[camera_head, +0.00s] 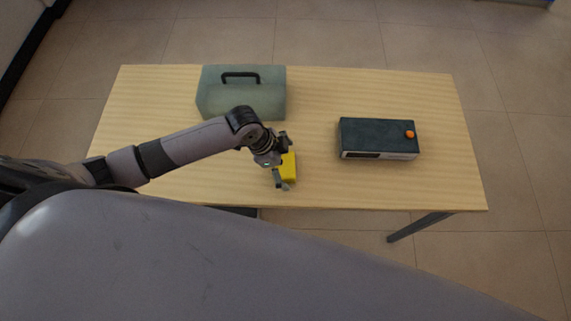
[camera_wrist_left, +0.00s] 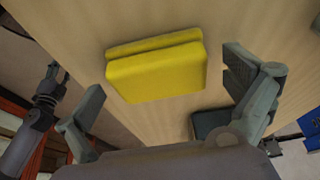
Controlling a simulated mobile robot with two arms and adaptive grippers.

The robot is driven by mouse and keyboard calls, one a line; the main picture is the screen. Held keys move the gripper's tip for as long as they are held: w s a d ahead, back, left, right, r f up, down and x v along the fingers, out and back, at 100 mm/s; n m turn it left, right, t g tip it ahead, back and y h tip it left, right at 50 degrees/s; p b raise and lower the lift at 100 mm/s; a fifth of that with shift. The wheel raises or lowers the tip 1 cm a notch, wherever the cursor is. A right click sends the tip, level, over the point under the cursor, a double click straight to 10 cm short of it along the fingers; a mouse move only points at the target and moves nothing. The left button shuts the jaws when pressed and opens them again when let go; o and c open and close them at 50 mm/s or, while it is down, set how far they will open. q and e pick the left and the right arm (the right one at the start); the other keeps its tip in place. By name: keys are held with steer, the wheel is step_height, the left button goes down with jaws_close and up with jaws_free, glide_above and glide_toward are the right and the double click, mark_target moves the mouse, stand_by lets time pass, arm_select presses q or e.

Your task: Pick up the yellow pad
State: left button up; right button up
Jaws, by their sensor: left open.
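The yellow pad (camera_head: 290,166) lies on the wooden table near its front edge, partly hidden by my left gripper (camera_head: 283,165) in the head view. In the left wrist view the yellow pad (camera_wrist_left: 155,75) looks like a thick block with a ridge along its far side. My left gripper (camera_wrist_left: 165,72) is open, with one finger on either side of the pad and a visible gap to each. A dark grey arm end, apparently my right gripper (camera_wrist_left: 52,78), shows small at the left of the wrist view; its jaws are too small to read.
A grey-green case with a black handle (camera_head: 240,92) stands behind my left gripper. A dark box with an orange knob (camera_head: 378,139) lies to the right. The table (camera_head: 430,185) is bare between and around them.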

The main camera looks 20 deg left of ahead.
arm_select(q)
steer(key=shift+f, duration=0.1)
steer(key=c, duration=1.2)
